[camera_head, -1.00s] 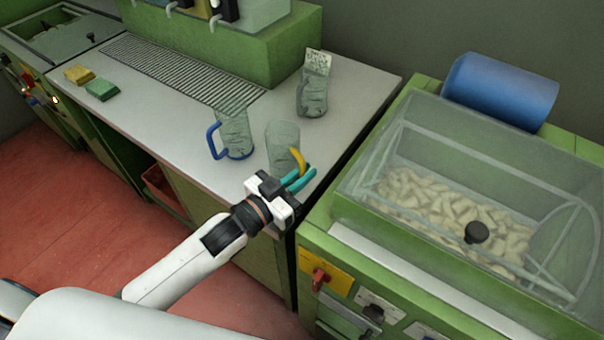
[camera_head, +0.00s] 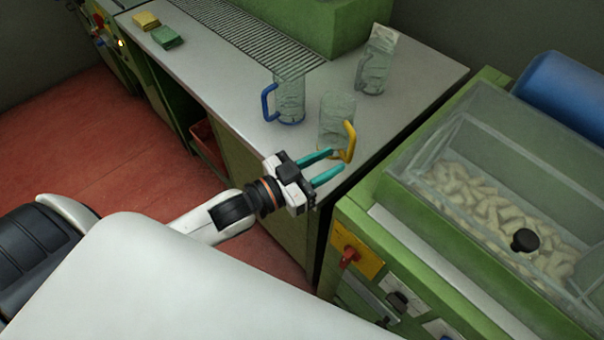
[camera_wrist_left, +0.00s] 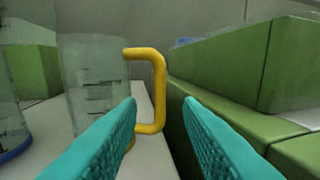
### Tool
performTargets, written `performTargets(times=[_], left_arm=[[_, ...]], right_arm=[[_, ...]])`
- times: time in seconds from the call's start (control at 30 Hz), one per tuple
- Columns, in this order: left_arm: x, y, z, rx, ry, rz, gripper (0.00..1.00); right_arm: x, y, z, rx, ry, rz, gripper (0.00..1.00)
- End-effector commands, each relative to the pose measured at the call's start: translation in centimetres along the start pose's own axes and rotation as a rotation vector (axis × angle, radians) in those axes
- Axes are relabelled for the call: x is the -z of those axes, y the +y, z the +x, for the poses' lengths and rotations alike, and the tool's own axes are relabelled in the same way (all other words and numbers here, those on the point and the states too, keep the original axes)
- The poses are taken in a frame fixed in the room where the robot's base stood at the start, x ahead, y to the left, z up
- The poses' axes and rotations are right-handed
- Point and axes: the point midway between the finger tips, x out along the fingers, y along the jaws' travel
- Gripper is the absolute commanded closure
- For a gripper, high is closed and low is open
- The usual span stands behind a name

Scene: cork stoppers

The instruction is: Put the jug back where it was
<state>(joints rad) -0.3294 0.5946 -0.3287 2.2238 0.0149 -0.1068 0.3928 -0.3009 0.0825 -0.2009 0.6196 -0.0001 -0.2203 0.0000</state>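A clear measuring jug with a yellow handle (camera_head: 335,112) stands upright on the grey counter, near its front edge. In the left wrist view the yellow handle (camera_wrist_left: 159,88) lies ahead, in line with the gap between the fingers. My left gripper (camera_head: 336,160) is open and empty, its teal fingers just short of the handle. A jug with a blue handle (camera_head: 290,98) stands to the left. A third clear jug (camera_head: 373,72) with a pale speckled card at its top stands behind, to the right. My right gripper is in neither view.
The grey counter (camera_head: 225,85) has a drain grille (camera_head: 240,35) at the back and yellow and green sponges (camera_head: 167,37) at the left. A green machine with a clear-lidded bin of corks (camera_head: 490,205) stands to the right, across a narrow gap.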

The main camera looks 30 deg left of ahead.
Motion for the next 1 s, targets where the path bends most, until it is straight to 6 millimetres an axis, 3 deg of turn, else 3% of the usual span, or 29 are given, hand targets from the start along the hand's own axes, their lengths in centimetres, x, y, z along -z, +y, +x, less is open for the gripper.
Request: performTargets(times=[0.2, 0.4, 1.0], left_arm=[[0.2, 0.0, -3.8, 0.0, 0.004, -0.001, 0.68], [0.1, 0.0, -5.5, -0.001, 0.001, 0.001, 0.68], [0.0, 0.0, -6.0, 0.0, 0.0, 0.001, 0.68]], right_arm=[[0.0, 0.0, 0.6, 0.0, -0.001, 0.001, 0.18], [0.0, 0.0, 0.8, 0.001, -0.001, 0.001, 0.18], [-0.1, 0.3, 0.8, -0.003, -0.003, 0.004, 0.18]])
